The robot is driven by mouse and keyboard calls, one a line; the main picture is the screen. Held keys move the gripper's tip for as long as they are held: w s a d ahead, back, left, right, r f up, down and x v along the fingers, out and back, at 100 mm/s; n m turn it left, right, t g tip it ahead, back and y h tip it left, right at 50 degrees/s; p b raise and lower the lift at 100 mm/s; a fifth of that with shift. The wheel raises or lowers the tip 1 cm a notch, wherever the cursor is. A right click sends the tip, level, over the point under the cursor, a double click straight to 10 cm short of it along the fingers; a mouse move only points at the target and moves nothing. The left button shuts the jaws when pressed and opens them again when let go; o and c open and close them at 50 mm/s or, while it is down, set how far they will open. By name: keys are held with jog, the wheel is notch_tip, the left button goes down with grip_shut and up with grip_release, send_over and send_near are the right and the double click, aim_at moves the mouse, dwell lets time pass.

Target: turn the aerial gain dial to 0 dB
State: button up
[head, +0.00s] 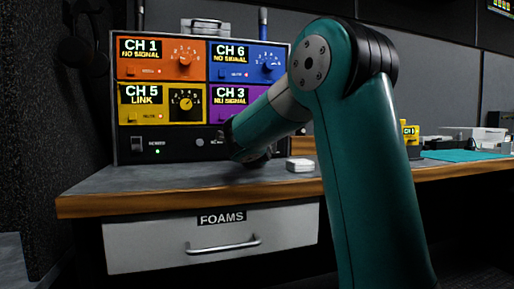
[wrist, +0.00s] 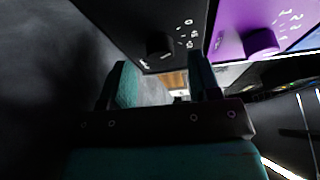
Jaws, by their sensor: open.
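In the wrist view, a black dial (wrist: 159,45) sticks out of the black panel with small white marks beside it. It may be the aerial gain dial, but I cannot read its name or setting. My gripper (wrist: 160,72) is open, its two fingers spread and nothing held. The dial appears just beyond the fingertips, roughly between them; I cannot tell whether they touch. In the head view, my arm covers the lower right of the receiver rack (head: 126,143) and hides most of my gripper and this dial.
The rack bears orange CH 1 (head: 128,70), blue CH 6 (head: 275,73), yellow CH 5 (head: 128,113) and purple CH 3 (head: 217,113) modules. The purple module's knob (wrist: 262,42) is near my gripper. A small white block (head: 300,165) lies on the desk (head: 130,182).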

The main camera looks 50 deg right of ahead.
jog(key=v, duration=1.5)
jog(key=shift+b, duration=0.4)
jog(key=shift+s, duration=0.1)
jog(key=shift+a, duration=0.15)
